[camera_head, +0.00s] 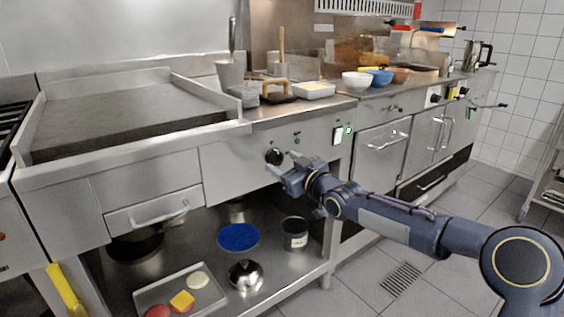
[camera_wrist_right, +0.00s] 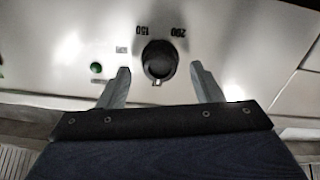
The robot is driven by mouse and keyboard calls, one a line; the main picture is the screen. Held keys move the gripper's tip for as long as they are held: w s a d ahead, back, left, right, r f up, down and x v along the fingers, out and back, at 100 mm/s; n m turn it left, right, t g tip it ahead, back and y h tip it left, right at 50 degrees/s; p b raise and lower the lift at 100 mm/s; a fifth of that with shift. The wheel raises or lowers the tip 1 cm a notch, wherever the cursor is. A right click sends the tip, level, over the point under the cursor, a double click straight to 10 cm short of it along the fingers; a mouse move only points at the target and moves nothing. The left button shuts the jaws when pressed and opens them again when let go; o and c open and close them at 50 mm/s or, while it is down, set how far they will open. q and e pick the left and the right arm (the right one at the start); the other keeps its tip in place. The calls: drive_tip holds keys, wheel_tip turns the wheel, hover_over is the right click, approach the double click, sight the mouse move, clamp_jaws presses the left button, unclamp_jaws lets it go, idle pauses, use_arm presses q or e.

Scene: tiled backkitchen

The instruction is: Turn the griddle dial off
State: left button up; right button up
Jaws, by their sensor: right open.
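The griddle dial (camera_head: 274,156) is a black round knob on the steel front panel, to the right of the griddle (camera_head: 120,115). In the right wrist view the dial (camera_wrist_right: 159,62) shows between and just beyond the fingertips, with 150 and 200 marked beside it and a small light mark on its rim. My right gripper (camera_head: 278,170) is open in front of the dial, one finger on each side in the wrist view (camera_wrist_right: 160,80). I cannot tell if a finger touches it. My left gripper is not in view.
A green light (camera_wrist_right: 96,67) sits beside the dial. A drawer handle (camera_head: 158,213) sticks out to the left. Bowls (camera_head: 357,81) stand on the counter.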

drive_tip(key=p+v, duration=0.1)
drive_tip(key=v, duration=0.5)
